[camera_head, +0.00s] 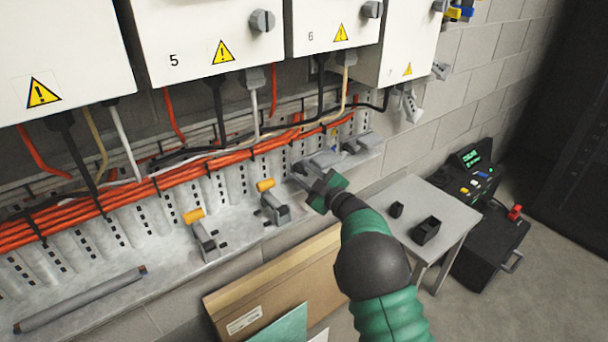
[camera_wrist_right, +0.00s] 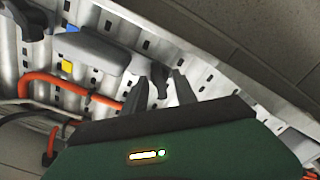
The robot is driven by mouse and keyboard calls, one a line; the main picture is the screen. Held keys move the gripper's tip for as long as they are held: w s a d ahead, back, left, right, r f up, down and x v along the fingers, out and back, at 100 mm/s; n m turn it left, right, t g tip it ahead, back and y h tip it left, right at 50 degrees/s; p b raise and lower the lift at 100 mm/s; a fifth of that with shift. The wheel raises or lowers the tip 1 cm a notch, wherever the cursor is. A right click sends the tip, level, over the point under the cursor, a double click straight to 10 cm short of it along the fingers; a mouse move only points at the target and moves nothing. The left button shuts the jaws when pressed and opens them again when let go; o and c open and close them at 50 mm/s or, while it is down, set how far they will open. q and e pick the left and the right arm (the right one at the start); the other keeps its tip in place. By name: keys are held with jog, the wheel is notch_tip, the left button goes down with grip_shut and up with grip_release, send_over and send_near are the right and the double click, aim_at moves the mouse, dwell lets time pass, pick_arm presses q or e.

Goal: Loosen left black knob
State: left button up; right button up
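My right arm reaches in from the lower right in the head view. Its green gripper (camera_head: 322,190) is at the tray's right part, beside small grey fittings (camera_head: 308,168); the fingertips are hard to make out there. In the right wrist view the two dark fingers of my right gripper (camera_wrist_right: 160,84) are apart. A small black knob (camera_wrist_right: 158,76) shows between them; contact cannot be told. Another dark knob (camera_wrist_right: 30,18) is at the top left of that view, beside a grey block (camera_wrist_right: 95,50). Which knob is the left one is unclear. My left gripper is not in view.
White cabinets (camera_head: 210,40) hang above orange cables (camera_head: 150,185). Two orange-handled clamps (camera_head: 267,198) (camera_head: 200,232) stand left of my gripper. Below are a cardboard box (camera_head: 270,280) and a grey table (camera_head: 455,215) with black holders (camera_head: 426,230).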

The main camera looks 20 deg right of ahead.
jog(key=shift+c, duration=0.4)
grip_shut()
